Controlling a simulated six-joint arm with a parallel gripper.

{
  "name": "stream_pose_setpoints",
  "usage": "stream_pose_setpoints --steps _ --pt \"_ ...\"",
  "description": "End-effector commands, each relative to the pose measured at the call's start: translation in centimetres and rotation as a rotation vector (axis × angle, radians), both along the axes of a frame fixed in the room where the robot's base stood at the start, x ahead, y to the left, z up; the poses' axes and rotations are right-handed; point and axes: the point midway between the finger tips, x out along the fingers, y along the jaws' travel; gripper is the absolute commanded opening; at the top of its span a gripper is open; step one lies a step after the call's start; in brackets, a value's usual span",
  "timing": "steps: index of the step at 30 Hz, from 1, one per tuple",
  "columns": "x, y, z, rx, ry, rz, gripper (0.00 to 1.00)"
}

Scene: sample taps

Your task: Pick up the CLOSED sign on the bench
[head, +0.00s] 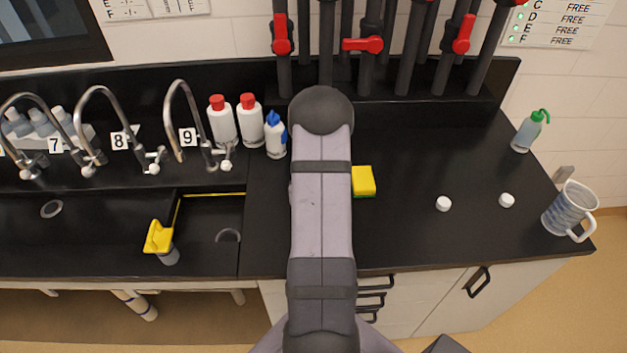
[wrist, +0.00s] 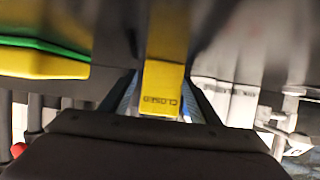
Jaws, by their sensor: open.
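The yellow CLOSED sign (wrist: 162,88) shows in the middle of the wrist view as a narrow upright strip, its lettering upside down at the lower end. My gripper (wrist: 165,108) is open, with a bluish finger on each side of the sign. I cannot tell whether either finger touches it. Part of the sign is cut off or blurred at the top of the wrist view. In the head view my arm covers the middle of the bench, and both the sign and my fingers are hidden behind it.
A yellow-green sponge (head: 363,181) lies just right of my arm; it also shows in the wrist view (wrist: 45,62). White bottles (head: 222,121) and a blue-capped bottle (head: 275,138) stand left. Red-handled pipes rise behind. Right of the sponge are two white caps (head: 443,204) and a mug (head: 570,209).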

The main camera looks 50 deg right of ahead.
Motion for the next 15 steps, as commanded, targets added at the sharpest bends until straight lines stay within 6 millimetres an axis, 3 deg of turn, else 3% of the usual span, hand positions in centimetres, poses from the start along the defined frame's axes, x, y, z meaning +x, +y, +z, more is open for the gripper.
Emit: stream_pose_setpoints --steps 2,6,8,15 --pt "-0.01 0.01 -0.01 0.0 0.0 0.0 0.56" --pt "-0.02 0.02 0.0 0.0 0.0 0.0 0.23" --pt "-0.02 0.02 0.0 0.0 0.0 0.0 0.13" --pt "-0.01 0.01 0.03 0.0 0.0 0.0 0.13"
